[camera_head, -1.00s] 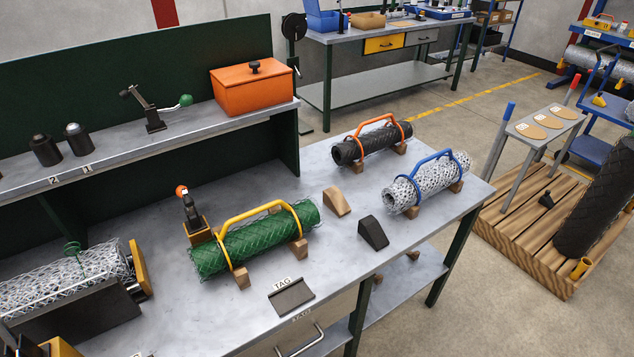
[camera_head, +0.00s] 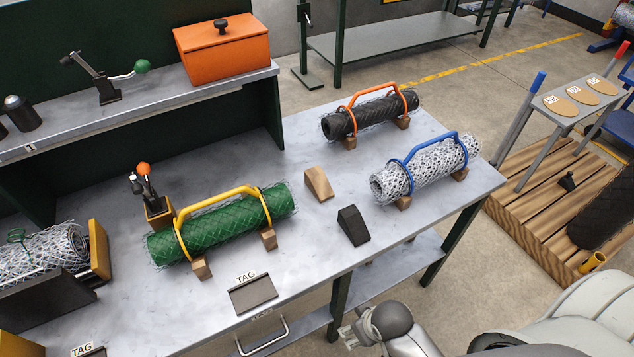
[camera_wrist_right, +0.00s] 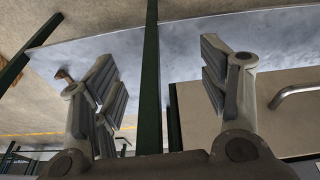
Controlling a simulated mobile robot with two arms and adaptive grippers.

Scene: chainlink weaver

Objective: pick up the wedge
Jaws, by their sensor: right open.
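Two wedge-shaped blocks lie on the grey metal table (camera_head: 330,235). One is a tan wooden wedge (camera_head: 318,184). The other is a black wedge (camera_head: 352,225), nearer the front edge. Both stand free between the green mesh roll (camera_head: 225,225) and the white mesh roll (camera_head: 430,168). My right gripper (camera_head: 350,328) is low in front of the table's front edge, below and apart from both wedges. In the right wrist view my right gripper (camera_wrist_right: 158,78) is open with nothing between its fingers. My left gripper is not in view.
A black mesh roll (camera_head: 368,112) with an orange handle lies behind the wedges. A tag plate (camera_head: 253,294) lies near the front edge, above a drawer handle (camera_head: 262,336). An orange box (camera_head: 225,52) stands on the raised shelf. Bare tabletop surrounds the wedges.

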